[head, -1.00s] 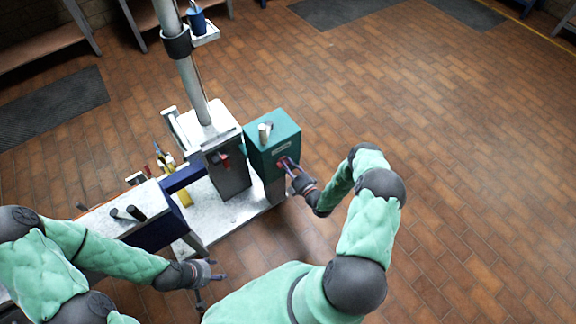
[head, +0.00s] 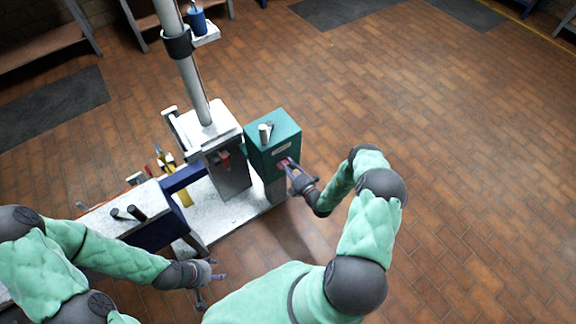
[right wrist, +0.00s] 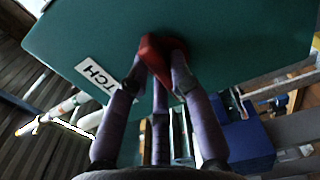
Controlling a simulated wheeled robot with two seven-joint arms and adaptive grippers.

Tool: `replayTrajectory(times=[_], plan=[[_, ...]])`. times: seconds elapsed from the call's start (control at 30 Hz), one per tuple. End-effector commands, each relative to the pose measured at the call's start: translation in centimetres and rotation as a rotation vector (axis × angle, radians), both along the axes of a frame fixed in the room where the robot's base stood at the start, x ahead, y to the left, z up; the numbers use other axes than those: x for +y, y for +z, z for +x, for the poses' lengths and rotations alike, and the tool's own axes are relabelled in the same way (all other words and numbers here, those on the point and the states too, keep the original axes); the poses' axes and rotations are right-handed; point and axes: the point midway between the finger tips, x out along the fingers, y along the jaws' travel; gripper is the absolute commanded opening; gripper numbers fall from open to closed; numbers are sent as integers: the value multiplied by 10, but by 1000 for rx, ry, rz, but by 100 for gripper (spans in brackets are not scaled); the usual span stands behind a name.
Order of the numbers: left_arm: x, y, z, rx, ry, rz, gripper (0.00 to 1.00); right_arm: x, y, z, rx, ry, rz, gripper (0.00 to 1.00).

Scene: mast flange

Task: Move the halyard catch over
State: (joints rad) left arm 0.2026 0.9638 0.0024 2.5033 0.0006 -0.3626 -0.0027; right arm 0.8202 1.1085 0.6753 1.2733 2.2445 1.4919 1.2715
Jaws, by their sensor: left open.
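The halyard catch is a red lever (head: 284,163) on the front face of a teal box (head: 273,137). In the right wrist view the red lever (right wrist: 154,56) sticks out from the teal face beside a white label whose visible letters read "TCH". My right gripper (head: 290,165) is at the lever. In the right wrist view its purple fingers (right wrist: 157,78) close in around the lever's end, which sits between the fingertips. My left gripper (head: 217,270) is open and empty, low in front of the bench and apart from the box.
A grey mast (head: 190,80) rises from a white block behind the box. A blue cup (head: 197,21) sits on a small bracket by the mast. The tiled floor at right is clear.

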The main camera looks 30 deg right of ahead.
Motion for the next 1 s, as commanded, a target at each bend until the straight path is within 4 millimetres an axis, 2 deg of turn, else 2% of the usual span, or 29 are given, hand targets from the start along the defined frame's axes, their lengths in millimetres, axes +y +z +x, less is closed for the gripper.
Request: replayTrajectory(times=[0.03,0.07,0.1,0.4,0.53,0.67,1.0], plan=[[0,0,0,0,0,0,55,1,-1,-1,3,1,1,36],[0,0,0,0,0,0,55,1,-1,-1,3,1,1,45],[0,0,0,0,0,0,55,1,-1,-1,3,1,1,46],[0,0,0,0,0,0,55,0,-1,-1,1,0,1,46],[0,0,0,0,0,0,55,0,-1,-9,3,0,3,46],[0,0,0,0,0,0,55,-3,-1,-28,3,-2,3,46],[0,0,0,0,0,0,55,-8,-1,-94,4,-4,3,46]])
